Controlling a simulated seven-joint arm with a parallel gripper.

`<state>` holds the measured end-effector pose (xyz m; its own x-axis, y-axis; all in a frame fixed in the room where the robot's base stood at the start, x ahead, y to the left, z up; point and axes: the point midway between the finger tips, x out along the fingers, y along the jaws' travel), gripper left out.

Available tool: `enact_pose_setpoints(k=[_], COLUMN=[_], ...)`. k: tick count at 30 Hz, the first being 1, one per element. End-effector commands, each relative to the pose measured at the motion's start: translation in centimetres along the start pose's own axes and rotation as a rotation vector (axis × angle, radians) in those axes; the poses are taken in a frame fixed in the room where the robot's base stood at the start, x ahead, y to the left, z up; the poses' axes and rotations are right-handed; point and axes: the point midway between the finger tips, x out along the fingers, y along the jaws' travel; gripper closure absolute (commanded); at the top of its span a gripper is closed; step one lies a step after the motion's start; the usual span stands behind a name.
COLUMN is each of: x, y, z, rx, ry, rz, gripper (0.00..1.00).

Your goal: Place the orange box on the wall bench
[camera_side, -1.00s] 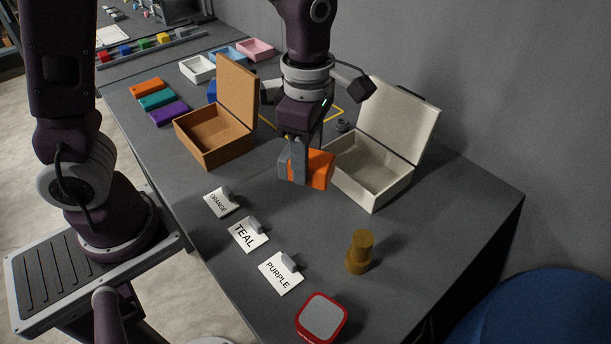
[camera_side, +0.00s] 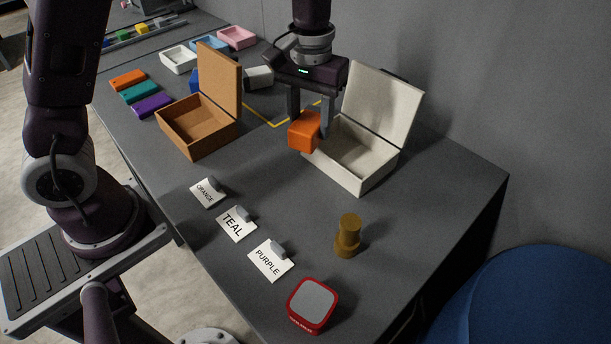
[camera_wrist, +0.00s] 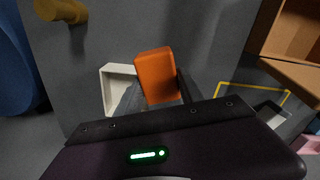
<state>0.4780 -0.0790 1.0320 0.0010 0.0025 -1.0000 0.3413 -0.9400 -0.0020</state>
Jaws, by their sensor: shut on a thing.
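My gripper (camera_side: 308,132) is shut on the orange box (camera_side: 303,131), holding it above the bench between the brown open box and the white open box. In the wrist view the orange box (camera_wrist: 156,75) sits between the fingers and hides part of what is below. The grey bench (camera_side: 290,200) runs along the grey wall (camera_side: 450,90) at the right. No other surface in view is clearly marked as the wall bench.
A white lidded box (camera_side: 352,168) stands open just right of my gripper, a brown lidded box (camera_side: 197,130) to the left. Label cards (camera_side: 236,224), a brass-coloured weight (camera_side: 348,236) and a red-rimmed device (camera_side: 312,305) stand nearer. A yellow outline (camera_side: 262,117) lies behind.

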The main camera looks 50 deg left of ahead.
Motion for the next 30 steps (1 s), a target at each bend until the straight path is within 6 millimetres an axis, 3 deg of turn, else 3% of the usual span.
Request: enact_pose_setpoints(k=[9,15,21,30], x=[-0.7,-1.0,-1.0,-0.8], y=[0.7,0.7,0.7,0.6], z=[5.2,7.7,8.8,8.8], rx=[-1.078,-1.648,-1.901,-1.923], ry=[0.001,-0.001,-0.003,-0.003], rz=[-0.001,0.001,0.0,-0.002], gripper=[0.99,0.99,0.99,0.99])
